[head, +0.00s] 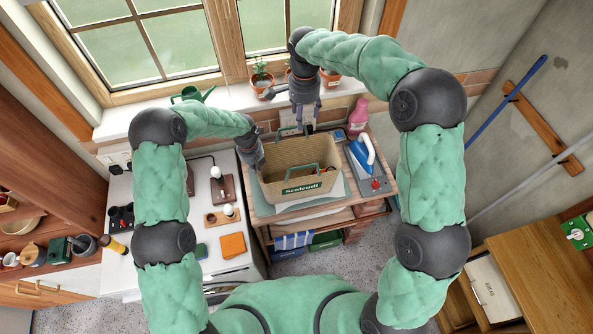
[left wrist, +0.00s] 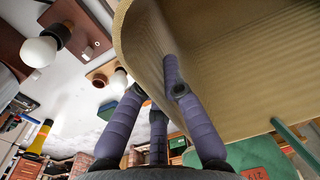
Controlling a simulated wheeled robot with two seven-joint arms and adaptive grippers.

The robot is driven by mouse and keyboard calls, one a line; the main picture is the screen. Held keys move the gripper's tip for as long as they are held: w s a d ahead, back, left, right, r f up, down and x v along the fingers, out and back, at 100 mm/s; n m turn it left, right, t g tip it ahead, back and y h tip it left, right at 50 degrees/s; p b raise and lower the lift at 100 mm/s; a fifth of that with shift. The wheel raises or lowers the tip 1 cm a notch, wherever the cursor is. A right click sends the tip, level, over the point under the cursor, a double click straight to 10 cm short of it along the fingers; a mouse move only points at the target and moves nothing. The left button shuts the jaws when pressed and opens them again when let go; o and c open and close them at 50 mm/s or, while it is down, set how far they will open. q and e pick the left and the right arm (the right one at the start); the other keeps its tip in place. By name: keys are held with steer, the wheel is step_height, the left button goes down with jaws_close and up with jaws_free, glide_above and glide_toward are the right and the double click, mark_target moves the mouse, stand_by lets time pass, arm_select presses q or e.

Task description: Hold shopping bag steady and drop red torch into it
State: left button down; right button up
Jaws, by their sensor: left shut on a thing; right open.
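The tan shopping bag (head: 283,165) stands upright and open on the plinth, with green handles and a green label on its front. It also shows in the left wrist view (left wrist: 215,50). My left gripper (head: 259,160) is shut on the bag's left rim; in the left wrist view its purple fingers (left wrist: 160,75) are at the bag's edge. My right gripper (head: 305,122) is open, pointing down over the back edge of the bag.
The wooden-topped brick plinth (head: 262,212) also carries a blue and white iron (head: 362,156) and a pink bottle (head: 358,117) right of the bag. Potted plants (head: 262,80) line the windowsill behind.

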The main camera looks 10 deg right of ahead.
arm_select(q)
steer(key=c, duration=1.3)
jaws_free()
step_height(320, 180, up, 12)
steer(key=shift+a, duration=0.3)
steer(key=shift+s+f, duration=0.1)
